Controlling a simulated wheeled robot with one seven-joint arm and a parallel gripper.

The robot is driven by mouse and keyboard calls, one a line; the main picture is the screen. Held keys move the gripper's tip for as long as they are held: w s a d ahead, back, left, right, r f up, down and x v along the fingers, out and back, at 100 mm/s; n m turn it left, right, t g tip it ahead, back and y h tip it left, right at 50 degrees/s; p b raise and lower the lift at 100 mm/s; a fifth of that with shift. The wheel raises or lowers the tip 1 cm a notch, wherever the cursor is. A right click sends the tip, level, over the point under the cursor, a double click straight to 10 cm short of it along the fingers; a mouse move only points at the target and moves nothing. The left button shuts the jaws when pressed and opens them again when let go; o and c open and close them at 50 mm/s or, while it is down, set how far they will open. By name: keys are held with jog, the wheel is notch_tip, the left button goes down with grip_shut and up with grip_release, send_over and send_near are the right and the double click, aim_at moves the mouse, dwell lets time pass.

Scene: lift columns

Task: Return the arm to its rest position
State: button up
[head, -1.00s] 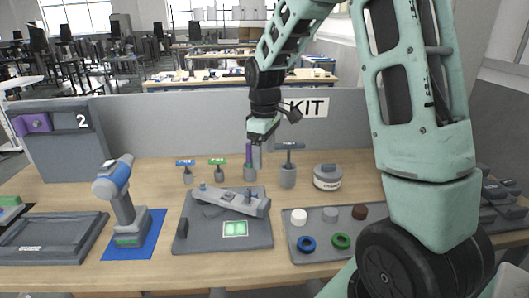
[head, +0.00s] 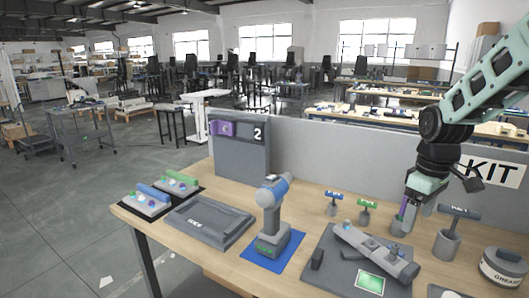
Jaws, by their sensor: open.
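My arm (head: 495,92) comes in from the upper right and reaches down over the workbench (head: 318,215). My gripper (head: 410,214) points down, its jaws open, close to a purple-handled tool (head: 402,210) in a grey cup (head: 400,228). The gripper partly covers this tool. I cannot tell whether they touch. The arm is extended over the bench.
A blue T-handle (head: 333,196), a green T-handle (head: 368,205) and a taller grey cup (head: 447,246) stand near the gripper. A grease tin (head: 503,266), a drill (head: 271,215) and a grey fixture (head: 330,249) share the bench. A low partition (head: 330,150) stands behind.

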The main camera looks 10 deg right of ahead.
jog(key=s+a, duration=0.4)
jog(key=a, duration=0.7)
jog(key=s+a+n, duration=0.1)
jog(key=s+a, duration=0.6)
jog(key=s, duration=0.3)
jog(key=s+a+n, duration=0.1)
jog(key=s+a, duration=0.6)
jog(key=s, duration=0.3)
jog(key=shift+a, duration=0.4)
